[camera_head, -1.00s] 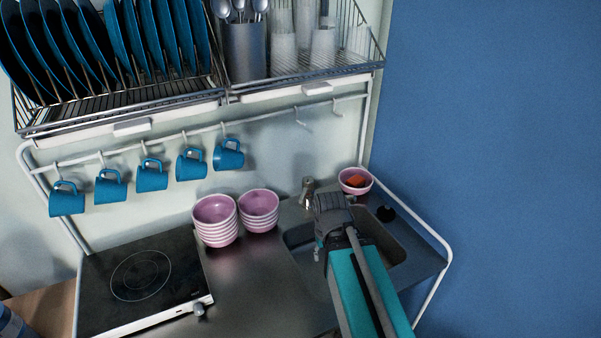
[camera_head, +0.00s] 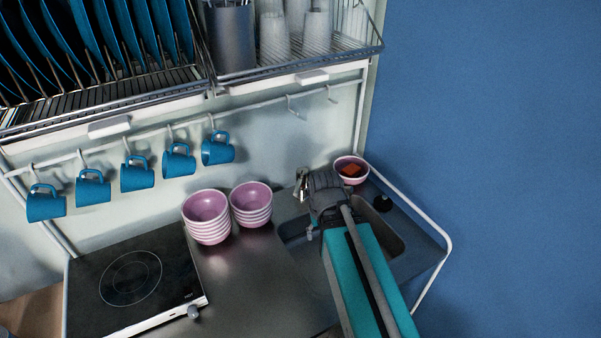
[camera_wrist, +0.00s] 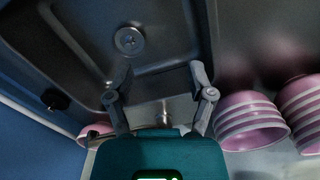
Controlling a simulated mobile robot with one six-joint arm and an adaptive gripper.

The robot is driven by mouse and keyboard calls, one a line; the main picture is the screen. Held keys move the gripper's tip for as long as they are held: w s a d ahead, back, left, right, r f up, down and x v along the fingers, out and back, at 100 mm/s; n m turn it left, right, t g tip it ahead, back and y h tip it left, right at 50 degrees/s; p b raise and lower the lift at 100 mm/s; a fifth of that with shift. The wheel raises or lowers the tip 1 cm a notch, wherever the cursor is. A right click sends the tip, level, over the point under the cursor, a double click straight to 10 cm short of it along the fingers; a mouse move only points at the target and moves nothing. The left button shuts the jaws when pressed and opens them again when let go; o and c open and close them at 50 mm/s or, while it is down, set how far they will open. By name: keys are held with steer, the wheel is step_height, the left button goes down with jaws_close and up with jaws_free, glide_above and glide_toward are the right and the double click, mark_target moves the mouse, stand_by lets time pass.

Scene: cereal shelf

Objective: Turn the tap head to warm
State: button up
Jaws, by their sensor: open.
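The metallic tap (camera_head: 301,182) stands at the back of the sink, left of my gripper in the head view and partly hidden behind it. In the wrist view, a shiny metal part that looks like the tap (camera_wrist: 164,112) shows low between my fingers. My gripper (camera_wrist: 161,70) is open, its two dark fingers well apart with nothing held. In the head view my gripper (camera_head: 325,192) is over the back of the sink, close to the tap; its fingertips are hard to make out. Whether a finger touches the tap, and how its head is turned, I cannot tell.
The sink basin (camera_head: 386,222) lies below my arm, with its drain (camera_wrist: 129,40) in the wrist view. A pink bowl (camera_head: 351,176) with orange contents sits behind it. Stacked striped bowls (camera_head: 207,222) stand left of the sink. A white rail (camera_head: 420,222) edges the right side.

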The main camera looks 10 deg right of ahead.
mark_target(302, 171)
steer(key=shift+o, duration=1.2)
steer(key=w+r+n+t+p, duration=0.1)
steer(key=w+r+p, duration=0.2)
steer(key=w, duration=0.5)
steer(key=w+d+r+n+t+p, duration=0.1)
steer(key=w+r+p, duration=0.2)
steer(key=w, duration=0.4)
steer(key=w+d+r+n+t+y+p, duration=0.1)
steer(key=w+r+t+p, duration=0.1)
steer(key=w+r, duration=0.3)
steer(key=w+p, duration=0.1)
steer(key=w, duration=0.2)
steer(key=shift+w+r+p, duration=0.15)
steer(key=shift+w+p, duration=0.2)
steer(key=shift+f, duration=0.2)
steer(key=b+x, duration=1.3)
steer(key=shift+w+a+f, duration=0.15)
steer(key=shift+w+a, duration=0.1)
steer(key=shift+w, duration=0.05)
steer(key=c, duration=1.2)
steer(key=shift+a, duration=0.25)
steer(key=shift+c, duration=0.6)
steer(key=shift+d, duration=0.15)
steer(key=shift+n, duration=0.3)
